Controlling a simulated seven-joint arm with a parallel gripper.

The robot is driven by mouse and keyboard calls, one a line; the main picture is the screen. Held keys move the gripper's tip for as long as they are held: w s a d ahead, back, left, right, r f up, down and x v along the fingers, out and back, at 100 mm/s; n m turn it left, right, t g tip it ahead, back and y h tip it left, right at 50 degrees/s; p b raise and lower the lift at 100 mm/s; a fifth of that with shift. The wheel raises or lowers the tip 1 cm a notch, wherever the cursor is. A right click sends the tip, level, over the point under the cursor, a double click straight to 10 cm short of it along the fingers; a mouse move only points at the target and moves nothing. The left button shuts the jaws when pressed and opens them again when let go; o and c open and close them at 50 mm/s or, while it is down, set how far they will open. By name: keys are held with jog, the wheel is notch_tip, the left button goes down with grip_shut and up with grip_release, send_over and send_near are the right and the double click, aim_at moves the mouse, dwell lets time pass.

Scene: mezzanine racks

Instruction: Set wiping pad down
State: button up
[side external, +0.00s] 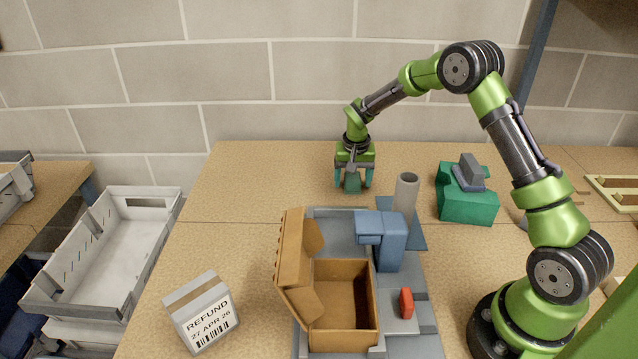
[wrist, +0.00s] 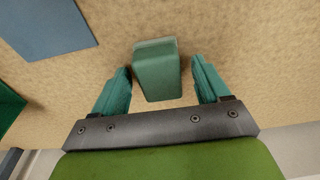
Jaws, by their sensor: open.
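The wiping pad (wrist: 156,72) appears to be a small grey-green block. In the wrist view it sits between my gripper's two teal fingers, with a gap on each side. It seems to rest on the tan tabletop, though its underside is hidden. My gripper (side external: 353,182) is open and points down near the back of the table, low over the surface. In the side view the pad (side external: 353,186) shows only as a small patch between the fingers.
An open cardboard box (side external: 346,330) stands on a grey-blue fixture with a blue block (side external: 389,240) and a grey post (side external: 405,196). A green stand (side external: 466,206) bears a grey piece. A parcel (side external: 201,312) lies front left. Back-left tabletop is clear.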

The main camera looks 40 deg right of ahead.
aim_at(353, 181)
notch_tip(353, 181, up, 12)
jog(key=s+a, duration=0.1)
jog(key=a, duration=0.1)
jog(key=s+a+r+n+t+y, duration=0.1)
jog(key=s+a+r+n+t, duration=0.15)
jog(key=s+a+r, duration=0.7)
jog(key=s+a+r+n+t+y, duration=0.1)
jog(key=s+a, duration=0.1)
jog(key=s, duration=0.6)
jog(key=s+a+r+n+t+y, duration=0.1)
jog(key=s+a+t, duration=0.1)
jog(key=s, duration=0.6)
jog(key=shift+a+r, duration=0.15)
jog(key=shift+a, duration=0.5)
